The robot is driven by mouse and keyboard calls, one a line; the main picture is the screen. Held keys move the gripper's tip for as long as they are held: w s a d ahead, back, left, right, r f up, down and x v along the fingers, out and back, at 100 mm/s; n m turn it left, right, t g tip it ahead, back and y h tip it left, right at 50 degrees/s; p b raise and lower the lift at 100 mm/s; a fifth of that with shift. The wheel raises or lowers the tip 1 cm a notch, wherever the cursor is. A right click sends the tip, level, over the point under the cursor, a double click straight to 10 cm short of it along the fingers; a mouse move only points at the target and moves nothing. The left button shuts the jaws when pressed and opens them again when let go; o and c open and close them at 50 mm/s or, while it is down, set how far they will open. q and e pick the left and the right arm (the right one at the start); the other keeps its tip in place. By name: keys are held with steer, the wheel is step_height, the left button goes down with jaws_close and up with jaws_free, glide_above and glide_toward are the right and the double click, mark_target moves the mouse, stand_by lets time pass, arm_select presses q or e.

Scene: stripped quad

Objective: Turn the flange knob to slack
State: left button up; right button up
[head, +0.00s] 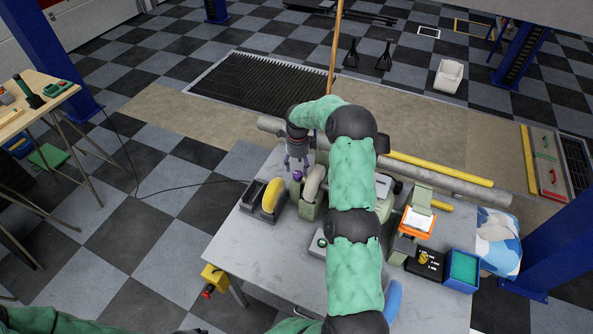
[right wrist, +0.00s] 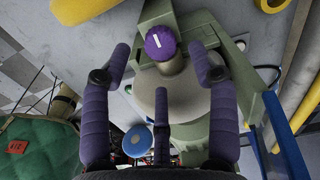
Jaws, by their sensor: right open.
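The flange knob (right wrist: 160,42) is purple and round, with a short white mark on its face. It sits on the end of a grey flange (right wrist: 180,88) on a pale green machine. In the head view the knob (head: 297,175) shows small, just below my right gripper (head: 297,163). In the right wrist view the open purple fingers of my right gripper (right wrist: 160,62) stand apart to the left and right of the knob, with a third finger below it. No finger visibly touches the knob. My left gripper is out of view; only part of a green sleeve shows bottom left.
The machine stands on a grey workbench (head: 240,245). Long pipes (head: 450,185) run along the back edge. The bench's front left is clear.

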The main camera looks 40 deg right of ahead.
mark_target(297, 173)
steer(key=shift+f, duration=2.25)
steer(key=c, duration=1.1)
